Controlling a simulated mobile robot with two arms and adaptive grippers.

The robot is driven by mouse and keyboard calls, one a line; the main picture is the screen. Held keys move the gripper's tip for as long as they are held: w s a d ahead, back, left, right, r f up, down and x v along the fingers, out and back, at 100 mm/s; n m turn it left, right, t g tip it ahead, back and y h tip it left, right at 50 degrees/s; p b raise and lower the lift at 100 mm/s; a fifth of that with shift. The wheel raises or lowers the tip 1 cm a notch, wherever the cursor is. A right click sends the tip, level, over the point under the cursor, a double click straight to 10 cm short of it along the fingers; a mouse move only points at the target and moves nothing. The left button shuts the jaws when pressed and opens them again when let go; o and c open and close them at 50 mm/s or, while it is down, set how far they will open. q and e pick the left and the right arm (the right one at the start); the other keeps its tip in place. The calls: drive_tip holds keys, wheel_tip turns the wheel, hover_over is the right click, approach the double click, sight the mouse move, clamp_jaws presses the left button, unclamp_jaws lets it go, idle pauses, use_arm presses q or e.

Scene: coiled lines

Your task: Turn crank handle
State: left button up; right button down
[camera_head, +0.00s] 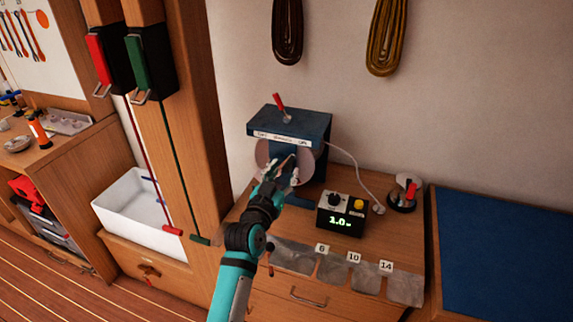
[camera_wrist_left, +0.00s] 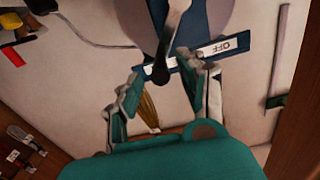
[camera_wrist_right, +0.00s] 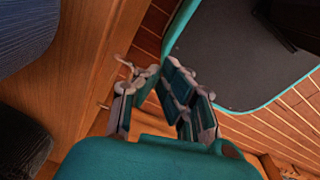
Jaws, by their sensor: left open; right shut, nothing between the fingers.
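A blue machine (camera_head: 300,132) stands on the wooden bench with a pale round disc (camera_head: 263,152) on its front. My left gripper (camera_head: 279,170) is open in front of the disc and hides much of it. In the left wrist view, a metal crank arm (camera_wrist_left: 176,22) crosses the disc and ends in a dark handle (camera_wrist_left: 160,73). The handle lies between the open fingers of my left gripper (camera_wrist_left: 170,75) in the picture; I cannot tell whether they touch it. My right gripper (camera_wrist_right: 157,80) is shut and empty, away from the machine; the head view does not show it.
A red-handled switch (camera_head: 282,104) sits on top of the machine. A control box (camera_head: 341,214) reading 1.0 is at its right, with a round black device (camera_head: 404,196) beyond. Grey pads with number tags lie in front. A wooden post (camera_head: 175,110) with red and green levers rises at left.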

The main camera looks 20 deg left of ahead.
use_arm(q)
drive_tip(key=shift+w, duration=1.3)
clamp_jaws()
